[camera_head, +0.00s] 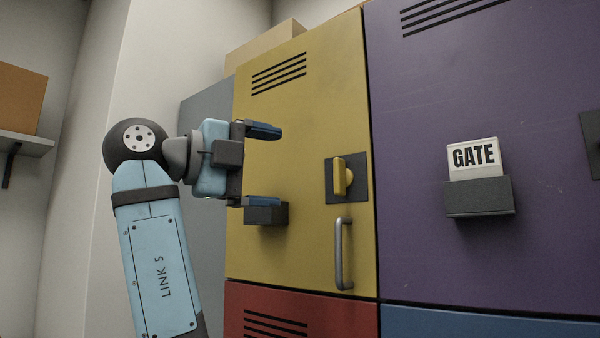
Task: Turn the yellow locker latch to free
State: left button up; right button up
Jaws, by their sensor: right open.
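The yellow locker door (305,110) stands in the middle of the view and looks closed. Its yellow latch (341,177) is an upright knob on a dark square plate (360,182) near the door's right edge. My right gripper (274,166) is open and empty, to the left of the latch and in front of the door's left part. Its two blue fingers sit one above the other and point right towards the latch, with a clear gap to it. My left gripper is out of view.
A metal pull handle (344,255) stands below the latch. A dark holder (268,216) on the yellow door is partly behind my lower finger. The purple door (480,100) at right bears a holder (480,197) with a "GATE" card (474,157). A red door (300,305) lies below.

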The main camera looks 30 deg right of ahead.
jog(key=shift+a, duration=1.25)
